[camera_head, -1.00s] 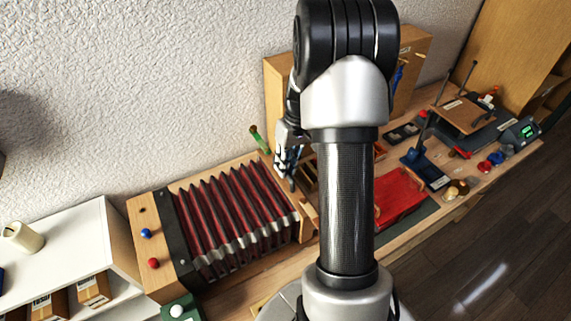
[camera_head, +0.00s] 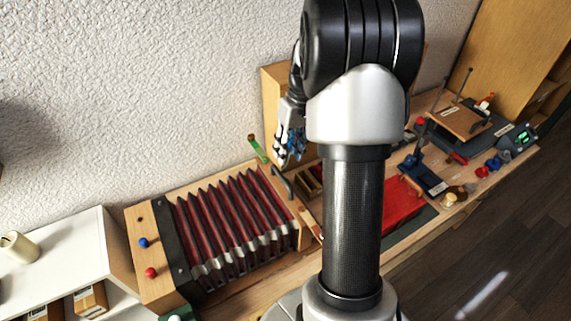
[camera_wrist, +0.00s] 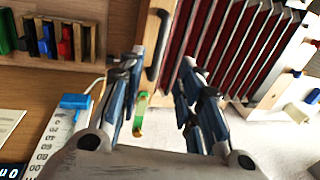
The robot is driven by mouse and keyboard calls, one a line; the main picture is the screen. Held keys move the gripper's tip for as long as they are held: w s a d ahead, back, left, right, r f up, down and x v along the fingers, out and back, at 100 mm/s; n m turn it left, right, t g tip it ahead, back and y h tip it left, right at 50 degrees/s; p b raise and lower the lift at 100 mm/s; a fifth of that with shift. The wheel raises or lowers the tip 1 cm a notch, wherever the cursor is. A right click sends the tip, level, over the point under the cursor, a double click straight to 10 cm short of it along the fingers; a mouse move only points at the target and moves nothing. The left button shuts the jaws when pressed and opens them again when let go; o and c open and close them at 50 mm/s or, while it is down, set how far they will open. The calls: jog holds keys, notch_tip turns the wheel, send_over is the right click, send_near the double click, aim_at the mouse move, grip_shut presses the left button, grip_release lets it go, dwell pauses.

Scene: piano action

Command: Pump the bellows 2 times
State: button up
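The bellows (camera_head: 235,220) has dark red folds between wooden end boards and lies on the bench in the left half of the head view. Its folds (camera_wrist: 225,35) also show at the top of the wrist view. A dark handle (camera_head: 282,184) stands on its right end board; in the wrist view the handle (camera_wrist: 157,45) is just beyond my fingertips. My gripper (camera_head: 289,147) is above and behind that end. In the wrist view my gripper (camera_wrist: 162,68) is open, its fingers wide apart and nothing between them. The handle looks apart from both fingers.
A small green and yellow item (camera_head: 258,148) is by the wall behind the bellows. A white shelf (camera_head: 60,250) stands at left. A white power strip (camera_wrist: 62,130) shows in the wrist view.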

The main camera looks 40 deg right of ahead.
jog(key=r, duration=0.3)
jog(key=shift+d+r, duration=0.25)
jog(key=shift+d, duration=0.1)
jog(key=shift+s, duration=0.15)
